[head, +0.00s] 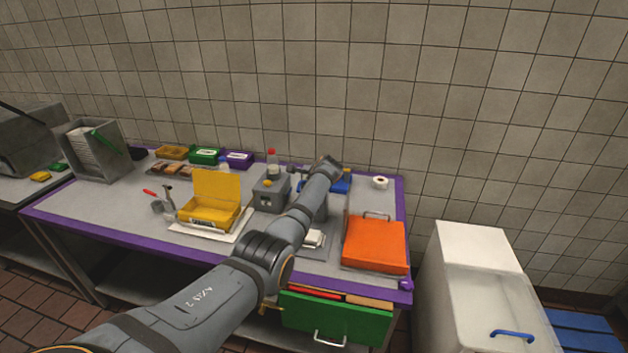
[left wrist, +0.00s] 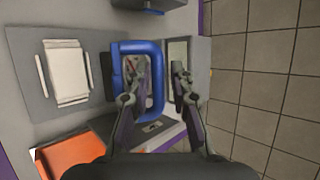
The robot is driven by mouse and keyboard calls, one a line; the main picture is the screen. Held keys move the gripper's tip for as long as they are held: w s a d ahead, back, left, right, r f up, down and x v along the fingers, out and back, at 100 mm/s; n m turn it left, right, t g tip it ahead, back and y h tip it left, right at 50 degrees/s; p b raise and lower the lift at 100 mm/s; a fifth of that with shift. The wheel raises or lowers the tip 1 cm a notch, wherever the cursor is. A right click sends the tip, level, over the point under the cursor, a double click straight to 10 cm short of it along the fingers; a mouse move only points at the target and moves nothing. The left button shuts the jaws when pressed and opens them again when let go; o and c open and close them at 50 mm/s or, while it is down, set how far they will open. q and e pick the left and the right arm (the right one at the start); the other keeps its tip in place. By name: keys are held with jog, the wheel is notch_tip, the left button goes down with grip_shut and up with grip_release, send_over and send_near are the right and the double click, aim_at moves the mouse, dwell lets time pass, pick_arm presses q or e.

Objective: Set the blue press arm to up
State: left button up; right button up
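The blue press arm (left wrist: 158,85) is a thick U-shaped loop in the left wrist view. In the head view a blue part (head: 341,186) shows at the back of the table, partly hidden by my left arm; I cannot tell how far it is tilted. My left gripper (left wrist: 155,73) is open around one bar of the loop, with one finger inside the loop and the other on the wall side. Gaps show between fingers and bar. It shows from behind in the head view (head: 333,162). My right gripper is in neither view.
A white block (left wrist: 66,72) on a grey plate lies beside the press. An orange box (head: 375,244) stands at the table's right front. A grey container (head: 270,194) and yellow box (head: 213,199) are left of my arm. The tiled wall (left wrist: 265,90) is close behind.

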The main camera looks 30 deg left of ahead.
pick_arm(q)
jog(key=v, duration=1.1)
